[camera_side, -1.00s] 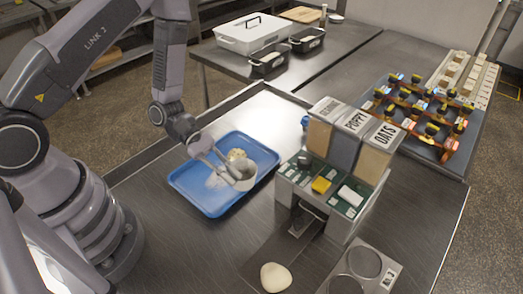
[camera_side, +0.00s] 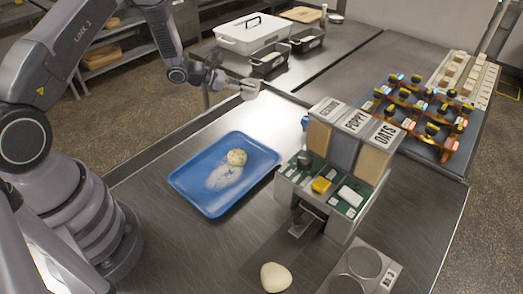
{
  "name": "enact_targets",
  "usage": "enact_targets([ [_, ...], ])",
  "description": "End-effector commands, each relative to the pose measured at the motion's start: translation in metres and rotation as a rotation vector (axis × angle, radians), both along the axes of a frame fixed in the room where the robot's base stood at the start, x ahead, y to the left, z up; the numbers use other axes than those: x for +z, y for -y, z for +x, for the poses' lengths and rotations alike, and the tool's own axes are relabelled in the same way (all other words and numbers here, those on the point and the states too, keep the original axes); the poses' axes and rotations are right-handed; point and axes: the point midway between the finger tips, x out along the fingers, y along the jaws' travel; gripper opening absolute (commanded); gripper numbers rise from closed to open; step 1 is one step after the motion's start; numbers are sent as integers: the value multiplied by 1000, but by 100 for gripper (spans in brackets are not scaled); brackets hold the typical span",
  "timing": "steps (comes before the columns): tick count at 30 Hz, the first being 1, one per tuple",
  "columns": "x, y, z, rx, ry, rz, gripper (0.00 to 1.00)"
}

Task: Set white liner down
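My gripper (camera_side: 247,87) is raised near the far edge of the steel table, above and beyond the blue tray. A small pale shape shows at its tip; I cannot tell whether this is the white liner, another held thing or the fingers themselves. Its finger opening is too small to read. The blue tray (camera_side: 182,181) lies on the table, with a speckled round dough ball (camera_side: 237,156) in its far part. A whitish patch (camera_side: 224,177) lies on the tray just in front of the ball. I cannot tell whether it is a liner or flour.
A seed dispenser (camera_side: 345,135) marked POPPY and OATS stands right of the tray. A plain dough piece (camera_side: 275,277) lies at the front. A white lidded box (camera_side: 250,36) and black tins (camera_side: 270,60) stand at the back. An orange rack (camera_side: 425,120) is far right.

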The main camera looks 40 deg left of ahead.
Motion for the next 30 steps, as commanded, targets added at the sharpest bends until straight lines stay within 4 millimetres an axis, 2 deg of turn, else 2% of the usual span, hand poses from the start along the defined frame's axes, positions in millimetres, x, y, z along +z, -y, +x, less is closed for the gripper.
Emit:
enact_targets([
  [1,-7,0,13,-3,1,2,0],
  [3,-22,0,26,-4,-2,0,0],
  [6,-41,-2,41,-2,-1,0,0],
  [10,-55,-3,54,-2,-1,0,0],
  [14,-63,-3,60,-2,-1,1,0],
  [21,-94,-3,63,-2,-3,0,0],
  [30,-97,-3,63,-2,-1,1,0],
])
